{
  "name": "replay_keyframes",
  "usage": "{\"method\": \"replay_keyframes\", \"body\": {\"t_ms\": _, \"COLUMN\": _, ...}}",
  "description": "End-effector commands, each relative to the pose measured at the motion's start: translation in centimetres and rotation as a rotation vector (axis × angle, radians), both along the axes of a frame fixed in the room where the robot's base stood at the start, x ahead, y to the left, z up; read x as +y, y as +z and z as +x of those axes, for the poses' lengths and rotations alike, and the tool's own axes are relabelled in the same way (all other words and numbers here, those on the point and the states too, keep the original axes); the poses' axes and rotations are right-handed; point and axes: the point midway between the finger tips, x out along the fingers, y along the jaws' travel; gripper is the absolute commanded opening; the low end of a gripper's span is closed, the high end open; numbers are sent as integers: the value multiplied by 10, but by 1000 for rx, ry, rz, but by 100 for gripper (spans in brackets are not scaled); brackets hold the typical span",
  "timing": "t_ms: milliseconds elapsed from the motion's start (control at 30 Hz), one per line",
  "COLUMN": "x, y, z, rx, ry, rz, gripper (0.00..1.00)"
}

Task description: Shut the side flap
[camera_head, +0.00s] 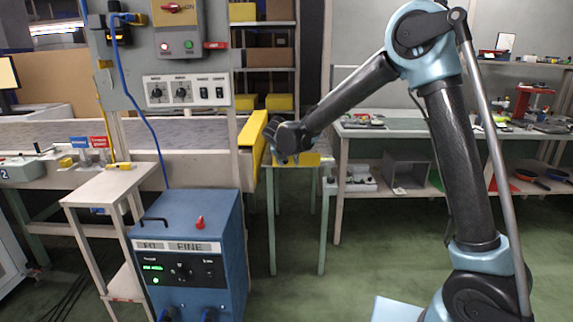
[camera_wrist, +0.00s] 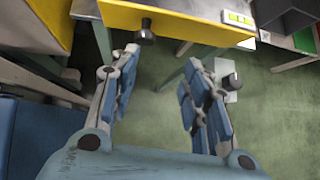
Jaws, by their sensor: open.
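The side flap appears to be the yellow panel (camera_head: 312,159) behind my gripper in the head view, standing out beside the conveyor end. In the wrist view my gripper (camera_wrist: 163,58) is open and empty. The knob is near the left fingertip; I cannot tell whether they touch.
A blue cabinet (camera_head: 190,250) stands below and left of my gripper, with a small pale stand (camera_head: 108,185) beside it. A control panel (camera_head: 180,60) is above. A yellow edge piece (camera_head: 252,140) is left of the gripper. A workbench (camera_head: 370,133) is behind at right. Green floor is open at front.

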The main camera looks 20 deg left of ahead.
Motion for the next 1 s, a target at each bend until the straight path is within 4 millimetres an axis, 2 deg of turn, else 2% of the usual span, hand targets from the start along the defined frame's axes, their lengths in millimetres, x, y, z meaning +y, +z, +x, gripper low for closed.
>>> {"method": "replay_keyframes", "body": {"t_ms": 33, "x": 1, "y": -11, "z": -5, "rx": -52, "ry": -1, "rz": 11, "gripper": 43}}
{"method": "replay_keyframes", "body": {"t_ms": 100, "x": 0, "y": -22, "z": -9, "rx": -129, "ry": -5, "rz": 34, "gripper": 43}}
{"method": "replay_keyframes", "body": {"t_ms": 367, "x": -8, "y": -46, "z": -41, "rx": -399, "ry": 23, "rz": 144, "gripper": 43}}
{"method": "replay_keyframes", "body": {"t_ms": 700, "x": -28, "y": -46, "z": -100, "rx": -659, "ry": 125, "rz": 301, "gripper": 43}}
{"method": "replay_keyframes", "body": {"t_ms": 867, "x": -33, "y": -43, "z": -112, "rx": -702, "ry": 150, "rz": 331, "gripper": 43}}
{"method": "replay_keyframes", "body": {"t_ms": 1000, "x": -31, "y": -42, "z": -108, "rx": -707, "ry": 153, "rz": 336, "gripper": 43}}
